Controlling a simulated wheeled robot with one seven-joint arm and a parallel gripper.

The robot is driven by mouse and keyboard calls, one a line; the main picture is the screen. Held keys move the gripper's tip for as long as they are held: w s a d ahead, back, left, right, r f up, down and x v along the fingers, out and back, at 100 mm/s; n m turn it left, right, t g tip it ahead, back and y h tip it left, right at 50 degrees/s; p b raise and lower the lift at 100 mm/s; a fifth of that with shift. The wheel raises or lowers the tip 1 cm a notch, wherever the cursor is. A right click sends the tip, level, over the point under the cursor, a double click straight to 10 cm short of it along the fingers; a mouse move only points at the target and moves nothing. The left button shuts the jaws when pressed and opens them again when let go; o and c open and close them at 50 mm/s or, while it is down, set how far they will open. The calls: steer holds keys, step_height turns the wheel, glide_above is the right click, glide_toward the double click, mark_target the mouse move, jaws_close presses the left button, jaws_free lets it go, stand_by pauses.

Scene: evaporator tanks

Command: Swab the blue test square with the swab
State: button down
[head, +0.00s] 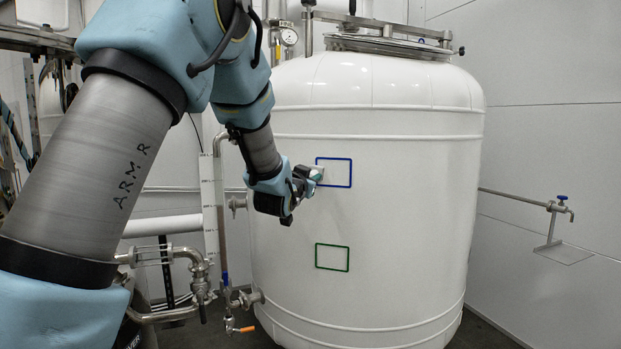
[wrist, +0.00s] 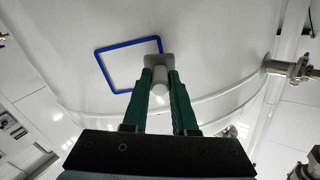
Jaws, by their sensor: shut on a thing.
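The blue test square (head: 350,172) is a blue outline on the side of a large white tank (head: 400,220). It also shows in the wrist view (wrist: 98,62), up and left of my fingers. My gripper (head: 313,175) is at the left edge of the blue square. In the wrist view its green fingers (wrist: 160,88) are shut on the swab (wrist: 160,60), a grey pad on a pale round handle. The pad overlaps a corner of the blue outline there. I cannot tell whether the pad touches the tank wall.
A green outlined square (head: 332,257) is lower on the same tank. Pipes and valves (head: 200,270) stand left of the tank, with an orange-handled valve (head: 240,328) low down.

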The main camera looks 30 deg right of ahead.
steer(key=shift+x, duration=0.8)
steer(key=shift+s+d+f+b, duration=0.1)
steer(key=shift+s+d+b, duration=0.95)
steer(key=shift+s+d, duration=2.1)
steer(key=shift+w, duration=0.1)
steer(key=shift+w, duration=0.1)
steer(key=shift+w+a+b, duration=0.7)
steer(key=shift+w+a, duration=0.4)
steer(key=shift+w+a+b, duration=1)
steer(key=shift+w+a, duration=0.95)
steer(key=shift+a, duration=0.15)
